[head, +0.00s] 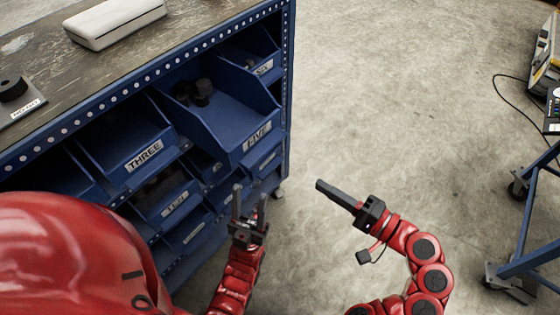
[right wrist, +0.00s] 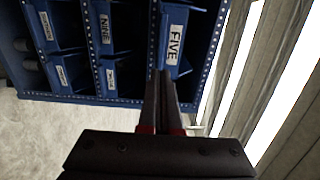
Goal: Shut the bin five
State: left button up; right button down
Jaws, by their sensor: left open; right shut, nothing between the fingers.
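Bin five (head: 225,112) is a blue bin in the top row of the blue cabinet, pulled out beyond its neighbours, with dark parts inside. In the right wrist view its front label (right wrist: 173,45) reads FIVE. My left gripper (head: 250,194) is open and empty, below and in front of bin five. My right gripper (head: 320,185) is shut and empty, to the right of the bin and apart from it. In the right wrist view my right fingers (right wrist: 162,76) point up toward the bin's front, overlapping its lower edge in the picture; the gap cannot be judged.
Bin three (head: 135,140) is left of bin five, and more bins sit below. The cabinet's worktop (head: 55,40) carries a white case (head: 115,22) and a dark knob (head: 13,89). Open concrete floor lies to the right. A blue wheeled frame (head: 525,255) stands at the far right.

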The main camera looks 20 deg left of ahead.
aim_at(229, 127)
jog(key=x, duration=1.3)
jog(key=shift+w+a, duration=0.1)
jog(key=shift+a, duration=0.05)
jog(key=shift+a, duration=0.1)
jog(key=shift+w+a, duration=0.1)
jog(key=shift+a, duration=0.2)
jog(key=x, duration=0.7)
jog(key=b+x, duration=0.1)
jog(key=x, duration=0.7)
jog(key=shift+f+b, duration=0.2)
jog(key=shift+b, duration=0.1)
jog(key=shift+w+a+r, duration=0.15)
jog(key=shift+a, duration=0.2)
jog(key=shift+r, duration=0.15)
jog(key=shift+r, duration=0.1)
